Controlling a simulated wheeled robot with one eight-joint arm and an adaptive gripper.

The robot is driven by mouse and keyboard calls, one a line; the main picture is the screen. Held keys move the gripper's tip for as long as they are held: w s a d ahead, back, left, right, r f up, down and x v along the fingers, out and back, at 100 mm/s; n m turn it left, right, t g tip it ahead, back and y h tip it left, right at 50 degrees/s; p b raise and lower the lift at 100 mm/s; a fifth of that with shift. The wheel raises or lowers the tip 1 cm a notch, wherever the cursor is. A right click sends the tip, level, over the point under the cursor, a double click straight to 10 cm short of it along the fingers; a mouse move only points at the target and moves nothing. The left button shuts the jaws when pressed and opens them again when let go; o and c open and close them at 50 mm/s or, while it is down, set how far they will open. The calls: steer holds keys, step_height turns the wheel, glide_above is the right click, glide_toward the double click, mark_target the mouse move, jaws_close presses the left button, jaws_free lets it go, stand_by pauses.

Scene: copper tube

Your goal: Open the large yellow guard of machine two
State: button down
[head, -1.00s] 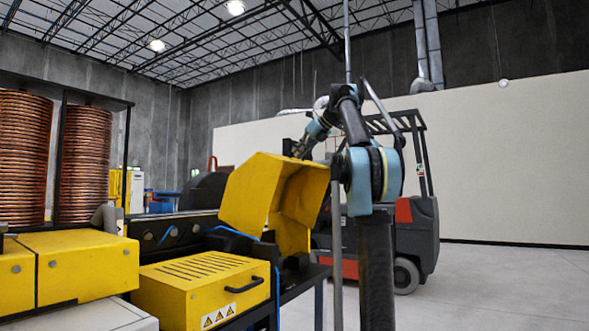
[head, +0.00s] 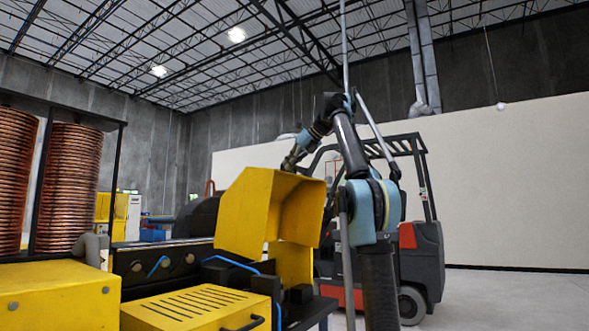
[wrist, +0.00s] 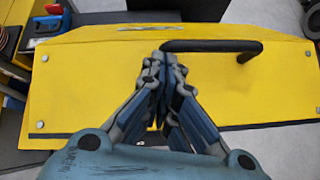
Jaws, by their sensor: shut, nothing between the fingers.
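The large yellow guard (head: 248,210) is raised and tilted up on its machine in the head view, its hollow inner side facing right. In the wrist view a yellow panel (wrist: 85,85) fills the middle, with a black bar handle (wrist: 225,46) along its upper part. My gripper (wrist: 168,62) is shut and empty over this panel, its tips by the handle's left end. I cannot tell whether they touch it. In the head view my gripper (head: 290,162) is at the guard's top edge, its tips partly hidden.
A lower yellow vented box (head: 195,308) and another yellow cover (head: 60,292) stand in front. Copper coils (head: 72,185) are on a rack at left. A forklift (head: 425,260) stands behind my arm. Open floor (head: 500,295) lies at right.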

steer(key=shift+a, duration=0.2)
steer(key=shift+v, duration=2.35)
steer(key=s+d, duration=0.7)
steer(key=d, duration=0.2)
steer(key=shift+s+d, duration=0.2)
steer(key=shift+d, duration=0.2)
steer(key=s+d+f+n+g+h, duration=0.1)
steer(key=s+f+n, duration=0.8)
steer(key=f, duration=1.6)
steer(key=s+d+f+n+g+h, duration=0.1)
steer(key=s+f+n+h, duration=0.3)
steer(key=f, duration=2.1)
steer(key=s+d+f+n+g+h, duration=0.2)
steer(key=s+f+n+h, duration=0.1)
steer(key=s+f+n, duration=1.2)
steer(key=s+f, duration=0.6)
steer(key=f, duration=0.5)
steer(key=shift+d, duration=0.35)
